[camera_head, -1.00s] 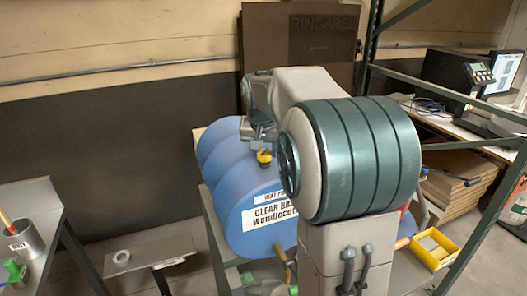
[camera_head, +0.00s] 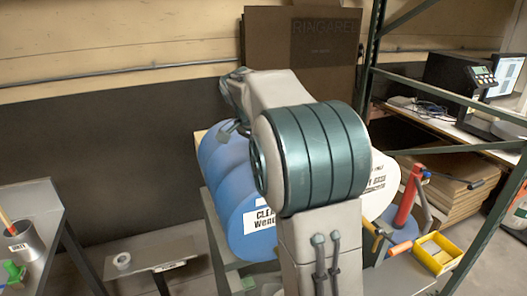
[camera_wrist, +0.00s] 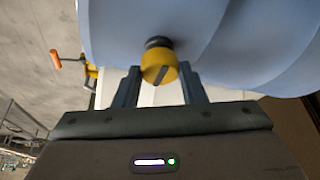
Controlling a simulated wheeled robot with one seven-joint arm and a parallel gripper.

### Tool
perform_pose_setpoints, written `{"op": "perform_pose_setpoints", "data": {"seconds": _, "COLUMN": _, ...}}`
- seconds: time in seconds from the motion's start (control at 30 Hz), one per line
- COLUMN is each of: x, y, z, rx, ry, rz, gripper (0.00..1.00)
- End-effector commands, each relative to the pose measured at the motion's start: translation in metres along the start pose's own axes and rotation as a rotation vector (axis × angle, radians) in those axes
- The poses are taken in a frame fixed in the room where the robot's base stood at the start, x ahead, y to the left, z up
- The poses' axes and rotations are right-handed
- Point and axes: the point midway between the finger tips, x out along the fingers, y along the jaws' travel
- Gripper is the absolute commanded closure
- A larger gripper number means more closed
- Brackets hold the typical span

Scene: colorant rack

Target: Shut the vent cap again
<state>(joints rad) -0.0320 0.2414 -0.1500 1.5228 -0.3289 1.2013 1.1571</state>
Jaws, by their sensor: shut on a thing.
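The yellow vent cap (camera_wrist: 158,68) sits on a dark neck on the blue drum (camera_wrist: 255,50) in the wrist view. My gripper (camera_wrist: 160,78) has one finger on each side of the cap and is shut on it. The far part of the cap and its neck show beyond the fingertips. In the head view the blue drum (camera_head: 236,205) lies on its side, its label partly covered by my arm. My gripper (camera_head: 232,130) shows only in part over the drum's top there, and the cap is hidden behind my arm.
A pale drum (camera_head: 383,185) lies to the right, partly behind my arm. A red cylinder (camera_head: 405,203) and a yellow bin (camera_head: 437,253) are right of it. Green rack posts (camera_head: 370,50) stand close by. A grey can (camera_head: 25,247) stands on the left table.

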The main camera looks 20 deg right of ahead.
Motion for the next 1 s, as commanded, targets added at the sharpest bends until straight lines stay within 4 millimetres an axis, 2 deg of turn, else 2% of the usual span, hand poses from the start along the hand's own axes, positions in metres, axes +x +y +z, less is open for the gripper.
{"op": "perform_pose_setpoints", "data": {"seconds": 0.53, "x": 0.0004, "y": -0.0003, "z": 0.0005, "rx": 0.021, "ry": -0.001, "rz": 0.009, "gripper": 0.85}}
{"op": "perform_pose_setpoints", "data": {"seconds": 0.57, "x": 0.0004, "y": -0.0003, "z": 0.0005, "rx": 0.021, "ry": -0.001, "rz": 0.009, "gripper": 0.54}}
{"op": "perform_pose_setpoints", "data": {"seconds": 0.6, "x": 0.0004, "y": -0.0002, "z": 0.0005, "rx": 0.021, "ry": -0.001, "rz": 0.009, "gripper": 0.43}}
{"op": "perform_pose_setpoints", "data": {"seconds": 0.87, "x": 0.0002, "y": -0.0002, "z": 0.0003, "rx": 0.020, "ry": -0.001, "rz": 0.009, "gripper": 0.41}}
{"op": "perform_pose_setpoints", "data": {"seconds": 1.0, "x": -0.0065, "y": -0.0008, "z": 0.0001, "rx": 0.020, "ry": 0.000, "rz": 0.006, "gripper": 0.41}}
